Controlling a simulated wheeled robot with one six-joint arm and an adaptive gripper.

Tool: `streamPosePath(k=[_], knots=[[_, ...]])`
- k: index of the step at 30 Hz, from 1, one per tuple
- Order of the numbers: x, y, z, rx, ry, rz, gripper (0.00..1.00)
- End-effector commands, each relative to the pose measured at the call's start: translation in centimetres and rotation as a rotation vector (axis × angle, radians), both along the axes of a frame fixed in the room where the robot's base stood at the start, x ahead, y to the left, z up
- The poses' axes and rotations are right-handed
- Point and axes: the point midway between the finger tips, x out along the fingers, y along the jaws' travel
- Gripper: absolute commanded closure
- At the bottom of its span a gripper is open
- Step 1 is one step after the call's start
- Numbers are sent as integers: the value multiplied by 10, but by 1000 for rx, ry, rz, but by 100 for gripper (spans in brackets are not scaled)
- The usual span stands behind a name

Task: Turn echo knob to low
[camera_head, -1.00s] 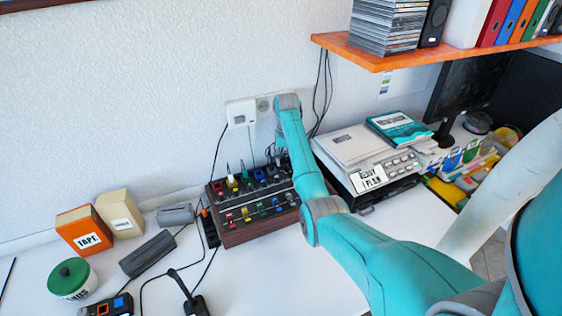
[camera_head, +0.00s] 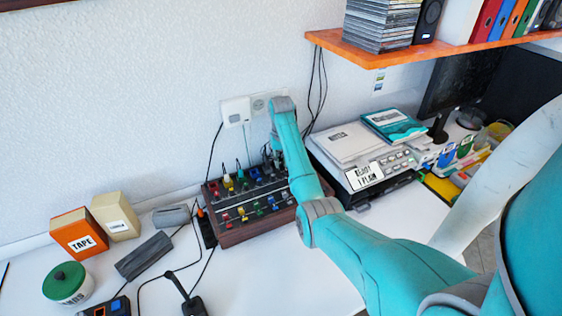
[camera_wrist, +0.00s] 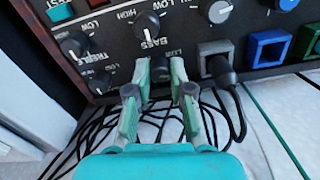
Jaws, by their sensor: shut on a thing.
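A dark mixer console (camera_head: 236,236) with wooden sides and rows of coloured knobs stands on the white desk against the wall. My arm reaches over its right part, and my gripper (camera_wrist: 160,76) shows in the wrist view. Its two green fingers are shut on a small dark knob (camera_wrist: 159,68) at the panel's edge. The panel lettering is upside down in the wrist view; "BASS" and "TREBLE" are readable near this knob. I cannot read an "ECHO" label, and the held knob's pointer is hidden. A black bass knob (camera_wrist: 148,22) lies just beyond the fingers.
Black cables lie behind the console. A grey machine (camera_head: 360,165) stands close to its right. An orange shelf (camera_head: 372,58) overhangs at upper right.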

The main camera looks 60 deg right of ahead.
Motion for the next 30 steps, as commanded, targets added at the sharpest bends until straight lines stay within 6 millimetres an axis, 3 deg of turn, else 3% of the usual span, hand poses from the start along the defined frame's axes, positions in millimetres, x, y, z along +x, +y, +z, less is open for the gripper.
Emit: streamPosePath(k=[12,24,25,27,30], knots=[[0,0,0,0,0,338,100],[0,0,0,0,0,373,100],[0,0,0,0,0,373,74],[0,0,0,0,0,373,56],[0,0,0,0,0,373,54]])
